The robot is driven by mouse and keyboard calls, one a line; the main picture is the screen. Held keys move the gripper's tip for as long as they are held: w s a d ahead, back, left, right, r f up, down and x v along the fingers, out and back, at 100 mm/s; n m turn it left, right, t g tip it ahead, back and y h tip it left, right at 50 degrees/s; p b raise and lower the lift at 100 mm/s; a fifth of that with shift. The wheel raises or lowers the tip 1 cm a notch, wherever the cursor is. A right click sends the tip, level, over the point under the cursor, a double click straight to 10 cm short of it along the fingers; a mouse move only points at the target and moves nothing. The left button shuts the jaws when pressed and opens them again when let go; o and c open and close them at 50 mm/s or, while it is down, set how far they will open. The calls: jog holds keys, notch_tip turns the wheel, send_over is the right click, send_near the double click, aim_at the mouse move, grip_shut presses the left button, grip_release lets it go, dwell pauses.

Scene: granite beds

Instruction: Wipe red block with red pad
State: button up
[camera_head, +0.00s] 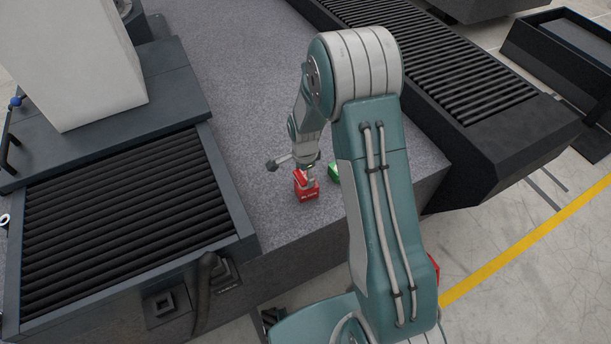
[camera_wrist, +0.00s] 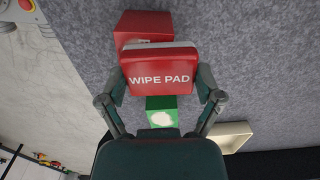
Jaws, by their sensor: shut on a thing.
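The red pad (camera_wrist: 160,72), labelled WIPE PAD, sits between the two fingers of my gripper (camera_wrist: 161,84) in the wrist view. My gripper is shut on it. The red block (camera_wrist: 145,24) lies just beyond the pad on the granite, and the pad covers its near part. A little white shows on the block beside the pad edge. Whether pad and block touch is hard to tell. In the head view, red shapes (camera_head: 307,189) with white lettering are right below my gripper (camera_head: 311,172); pad and block are hard to separate there.
A green block (camera_wrist: 161,113) with a white patch stands close by; it also shows in the head view (camera_head: 334,172). A cream tray (camera_wrist: 229,136) lies at lower right in the wrist view. Roller beds stand left (camera_head: 125,215) and right (camera_head: 470,70) of the granite (camera_head: 235,110).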

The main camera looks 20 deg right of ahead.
jog(key=shift+s, duration=0.15)
jog(key=shift+s+d+f, duration=0.1)
jog(key=shift+s+d, duration=0.05)
jog(key=shift+s, duration=0.5)
jog(key=shift+s+d, duration=0.15)
jog(key=shift+s, duration=0.45)
jog(key=shift+w, duration=0.25)
jog(key=shift+w+a, duration=0.15)
jog(key=shift+w, duration=0.45)
jog(key=shift+w+a, duration=0.15)
jog(key=shift+w, duration=0.4)
jog(key=shift+s, duration=0.2)
jog(key=shift+s+d, duration=0.15)
jog(key=shift+s, duration=0.45)
jog(key=shift+s+d, duration=0.15)
jog(key=shift+s, duration=0.4)
